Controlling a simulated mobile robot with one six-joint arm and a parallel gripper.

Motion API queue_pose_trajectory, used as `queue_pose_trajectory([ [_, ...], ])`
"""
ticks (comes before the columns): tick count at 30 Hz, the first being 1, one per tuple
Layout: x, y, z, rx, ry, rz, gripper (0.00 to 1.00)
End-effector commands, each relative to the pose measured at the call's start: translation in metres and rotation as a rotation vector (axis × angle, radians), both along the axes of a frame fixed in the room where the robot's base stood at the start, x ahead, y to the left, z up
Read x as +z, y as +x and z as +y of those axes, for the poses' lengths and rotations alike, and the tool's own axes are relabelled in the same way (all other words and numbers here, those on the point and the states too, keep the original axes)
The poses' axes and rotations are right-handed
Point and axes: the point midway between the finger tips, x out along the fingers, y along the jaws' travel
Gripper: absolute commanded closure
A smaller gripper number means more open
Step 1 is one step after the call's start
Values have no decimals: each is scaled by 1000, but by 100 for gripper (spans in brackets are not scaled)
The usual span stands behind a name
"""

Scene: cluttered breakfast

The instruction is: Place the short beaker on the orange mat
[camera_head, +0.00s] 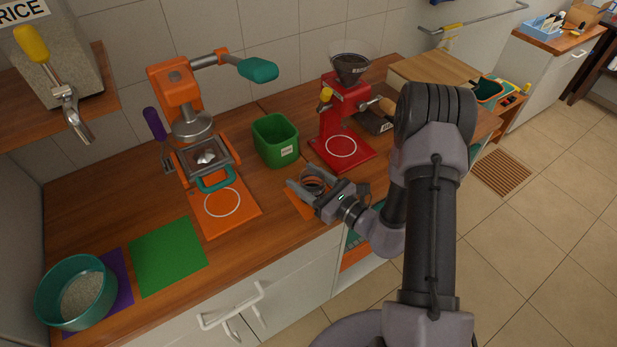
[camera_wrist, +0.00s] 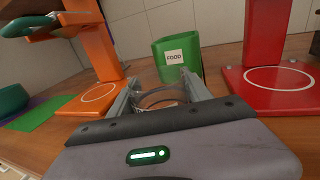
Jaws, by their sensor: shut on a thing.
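The short beaker (camera_head: 314,181) is clear and partly hidden between the fingers of my gripper (camera_head: 309,190). In the wrist view the beaker (camera_wrist: 158,97) shows as a faint glass ring between the two grey fingers of my gripper (camera_wrist: 160,98). My gripper is shut on it, low over the counter. The orange mat (camera_head: 297,202) shows as a small strip below and left of the fingers; most of it is hidden by the gripper. I cannot tell whether the beaker touches the mat.
A green FOOD bin (camera_head: 275,141) stands behind my gripper. A red grinder (camera_head: 341,130) is behind right, and an orange press (camera_head: 212,195) is at left. A green mat (camera_head: 168,256) and a teal bowl (camera_head: 76,292) on a purple mat (camera_head: 124,289) lie at far left.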

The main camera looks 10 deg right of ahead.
Motion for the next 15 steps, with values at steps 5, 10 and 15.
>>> queue_pose_trajectory([
  [5,-3,0,0,0,0,0,41],
  [10,-1,0,0,1,1,-1,21],
  [15,-1,0,0,1,1,-1,21],
])
